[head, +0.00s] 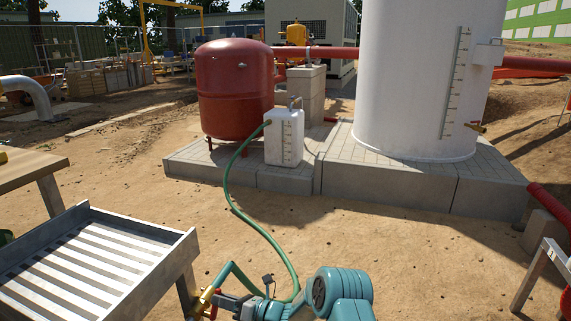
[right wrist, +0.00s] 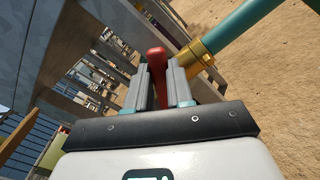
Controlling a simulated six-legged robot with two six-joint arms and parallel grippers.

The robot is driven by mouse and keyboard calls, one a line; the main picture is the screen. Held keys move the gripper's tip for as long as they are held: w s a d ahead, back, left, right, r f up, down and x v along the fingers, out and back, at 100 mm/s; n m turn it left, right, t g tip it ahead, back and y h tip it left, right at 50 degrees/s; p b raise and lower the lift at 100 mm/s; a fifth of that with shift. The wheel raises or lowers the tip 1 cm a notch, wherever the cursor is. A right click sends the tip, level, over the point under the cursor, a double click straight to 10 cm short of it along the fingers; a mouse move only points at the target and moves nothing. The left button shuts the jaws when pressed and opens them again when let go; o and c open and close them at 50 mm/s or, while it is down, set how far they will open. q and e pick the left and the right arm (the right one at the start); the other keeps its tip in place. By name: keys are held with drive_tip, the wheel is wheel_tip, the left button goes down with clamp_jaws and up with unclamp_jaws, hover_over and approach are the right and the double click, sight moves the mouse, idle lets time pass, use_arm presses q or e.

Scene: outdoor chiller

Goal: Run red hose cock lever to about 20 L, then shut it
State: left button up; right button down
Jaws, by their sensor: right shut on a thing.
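The red hose cock lever (right wrist: 156,62) is between the two fingers of my right gripper (right wrist: 162,88) in the right wrist view, and the gripper is shut on it. The brass cock body (right wrist: 194,56) is beside the lever, with the green hose (right wrist: 245,32) attached. In the head view my right gripper (head: 222,301) is at the brass cock (head: 204,299), low beside the slatted bench. The hose (head: 232,200) runs up to a white canister (head: 274,150) with a scale on its front. I cannot read a level on it. My left gripper is out of view.
A slatted metal bench (head: 186,247) stands at lower left, with a wooden table (head: 40,164) behind it. A red tank (head: 233,95) and a white tank (head: 405,90) stand on a paved plinth (head: 390,190). The sandy ground before it is open.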

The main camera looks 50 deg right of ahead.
sight(217, 308)
drive_tip(key=shift+w+d+f+m, duration=0.1)
drive_tip(key=shift+d+f+m, duration=0.2)
drive_tip(key=shift+m, duration=0.6)
drive_tip(key=shift+a+f, duration=0.1)
drive_tip(key=shift+a, duration=0.05)
idle(6.2)
drive_tip(key=a+n, duration=0.1)
drive_tip(key=n, duration=0.2)
drive_tip(key=s+a+r+n+b, duration=0.1)
drive_tip(key=n, duration=0.2)
drive_tip(key=a+n, duration=0.1)
drive_tip(key=n, duration=0.2)
drive_tip(key=shift+s+a+r+b, duration=0.2)
drive_tip(key=shift+s+a+b, duration=0.05)
drive_tip(key=shift+s+b, duration=0.1)
drive_tip(key=shift+w, duration=0.1)
drive_tip(key=c, duration=0.9)
unclamp_jaws()
drive_tip(key=shift+r, duration=0.1)
